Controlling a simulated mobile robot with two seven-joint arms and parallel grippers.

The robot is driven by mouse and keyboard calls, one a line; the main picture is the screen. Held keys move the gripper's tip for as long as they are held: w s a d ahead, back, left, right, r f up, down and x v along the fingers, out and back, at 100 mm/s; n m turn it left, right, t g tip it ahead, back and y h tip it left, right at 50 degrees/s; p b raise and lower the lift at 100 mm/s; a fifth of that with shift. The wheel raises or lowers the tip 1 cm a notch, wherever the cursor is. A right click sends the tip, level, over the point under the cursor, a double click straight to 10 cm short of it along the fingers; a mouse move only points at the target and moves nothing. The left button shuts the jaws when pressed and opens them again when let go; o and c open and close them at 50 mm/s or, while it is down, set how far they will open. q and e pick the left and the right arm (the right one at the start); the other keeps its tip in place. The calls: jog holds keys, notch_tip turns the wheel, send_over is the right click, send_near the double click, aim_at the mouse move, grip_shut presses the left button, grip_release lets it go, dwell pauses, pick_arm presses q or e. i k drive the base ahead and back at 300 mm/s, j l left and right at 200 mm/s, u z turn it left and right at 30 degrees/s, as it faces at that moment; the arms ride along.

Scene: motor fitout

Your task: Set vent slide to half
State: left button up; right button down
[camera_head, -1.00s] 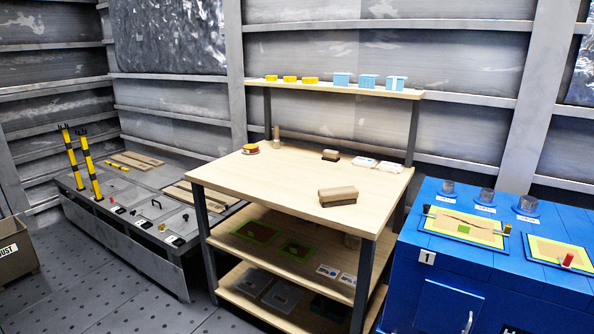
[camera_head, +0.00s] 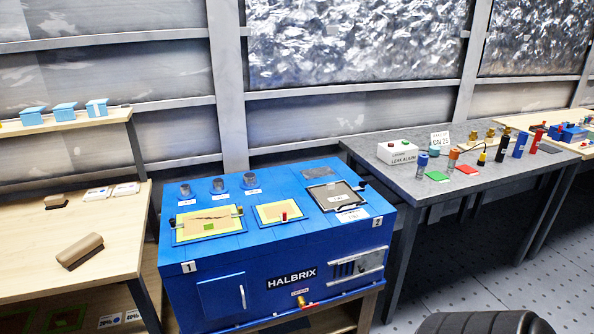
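The blue HALBRIX machine (camera_head: 228,252) stands in the middle of the camera_head view. On the right part of its front is a grey plate with dark vertical slots (camera_head: 345,269), which looks like the vent. A small light piece, possibly its slide, shows near the slots, but it is too small to tell its setting. Neither of my grippers is in view.
A wooden workbench (camera_head: 30,232) with a brown block (camera_head: 79,250) stands to the left. A grey table (camera_head: 445,190) with coloured cylinders and a LEAK ALARM box (camera_head: 397,152) stands to the right. Open floor (camera_head: 450,285) shows at the lower right.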

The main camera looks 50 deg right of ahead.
aim_at(369, 262)
jog(key=z, duration=2.2)
